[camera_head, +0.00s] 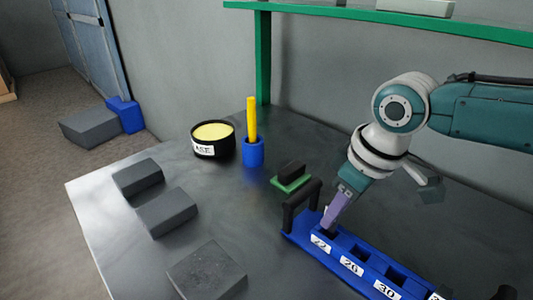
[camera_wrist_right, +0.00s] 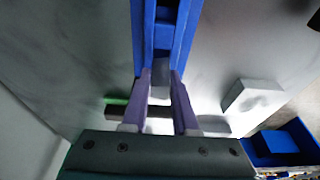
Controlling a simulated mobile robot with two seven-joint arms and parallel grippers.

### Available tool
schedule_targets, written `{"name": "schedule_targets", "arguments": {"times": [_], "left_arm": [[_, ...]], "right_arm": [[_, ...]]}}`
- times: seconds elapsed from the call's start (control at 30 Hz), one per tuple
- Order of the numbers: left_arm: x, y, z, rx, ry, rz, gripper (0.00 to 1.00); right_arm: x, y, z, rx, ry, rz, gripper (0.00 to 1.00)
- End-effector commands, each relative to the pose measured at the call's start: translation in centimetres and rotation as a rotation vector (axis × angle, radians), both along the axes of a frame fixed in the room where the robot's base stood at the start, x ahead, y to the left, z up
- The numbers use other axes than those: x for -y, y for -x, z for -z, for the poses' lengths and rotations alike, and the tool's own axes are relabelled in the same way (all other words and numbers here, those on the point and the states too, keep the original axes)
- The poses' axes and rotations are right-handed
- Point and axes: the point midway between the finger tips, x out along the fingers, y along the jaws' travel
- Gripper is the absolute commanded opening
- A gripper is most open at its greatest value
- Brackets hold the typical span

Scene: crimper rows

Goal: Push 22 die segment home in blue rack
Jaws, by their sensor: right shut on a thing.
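The blue rack (camera_head: 355,268) lies on the dark table at the lower right, with a black handle at its left end and slots labelled 22, 26 and 30. My right gripper (camera_head: 329,224) points down at the slot by the 22 label, its purple fingers tilted. In the right wrist view the rack (camera_wrist_right: 139,40) runs up from the fingers. My right gripper (camera_wrist_right: 161,88) is shut there on a grey die segment (camera_wrist_right: 160,74), at the near end of the rack. How deep the segment sits in the slot is hidden. My left gripper is not in view.
A black tub (camera_head: 213,147) with yellow contents and a blue cup (camera_head: 253,153) holding a yellow stick stand behind. A green-based black brush (camera_head: 291,178) lies just behind the rack. Several grey blocks (camera_head: 167,212) lie at left. A green shelf (camera_head: 400,20) overhangs the back.

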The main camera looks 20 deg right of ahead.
Motion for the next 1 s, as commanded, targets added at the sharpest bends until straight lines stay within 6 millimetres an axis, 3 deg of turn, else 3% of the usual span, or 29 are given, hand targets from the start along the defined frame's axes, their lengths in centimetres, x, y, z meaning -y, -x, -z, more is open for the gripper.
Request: {"name": "schedule_targets", "arguments": {"times": [1.0], "left_arm": [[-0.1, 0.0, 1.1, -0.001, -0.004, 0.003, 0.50]], "right_arm": [[-0.1, 0.0, 1.6, 0.001, -0.001, 0.000, 0.00]]}}
